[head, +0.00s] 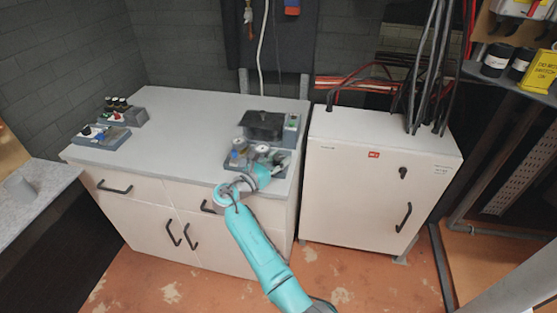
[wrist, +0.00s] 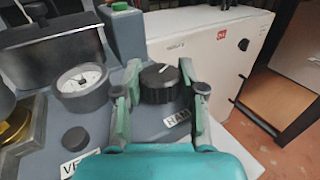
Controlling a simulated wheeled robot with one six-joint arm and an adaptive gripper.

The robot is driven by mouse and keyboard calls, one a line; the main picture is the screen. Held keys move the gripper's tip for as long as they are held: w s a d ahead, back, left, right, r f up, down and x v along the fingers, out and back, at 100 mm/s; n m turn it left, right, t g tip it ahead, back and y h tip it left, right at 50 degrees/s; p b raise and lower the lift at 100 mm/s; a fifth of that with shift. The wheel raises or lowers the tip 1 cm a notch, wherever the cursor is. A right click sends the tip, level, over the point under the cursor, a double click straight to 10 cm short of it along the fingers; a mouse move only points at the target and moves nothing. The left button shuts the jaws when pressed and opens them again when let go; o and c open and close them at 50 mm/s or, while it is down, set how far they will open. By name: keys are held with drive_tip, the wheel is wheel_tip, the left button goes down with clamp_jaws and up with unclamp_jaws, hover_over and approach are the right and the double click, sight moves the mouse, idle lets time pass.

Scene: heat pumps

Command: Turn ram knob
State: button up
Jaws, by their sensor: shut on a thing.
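The ram knob (wrist: 161,83) is a black ribbed dial with a white pointer line, on a grey panel beside a label (wrist: 178,119) that reads RAM. The pointer tilts up and to the right in the wrist view. My gripper (wrist: 158,80) has its two green fingers on either side of the knob and is shut on it. In the head view my gripper (head: 272,158) is over the front device on the grey counter (head: 195,112), and the arm hides the knob there.
Left of the knob are a round gauge (wrist: 81,82), a small black button (wrist: 75,139) and a brass-coloured part (wrist: 15,125). A black box (head: 262,124) stands behind. A white cabinet (head: 350,190) is to the right. Other control boxes (head: 103,135) sit at the counter's left.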

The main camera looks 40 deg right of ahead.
drive_tip(key=o, duration=1.2)
drive_tip(key=shift+c, duration=0.2)
drive_tip(key=s+a, duration=0.1)
drive_tip(key=a, duration=1.1)
drive_tip(key=shift+s, duration=0.4)
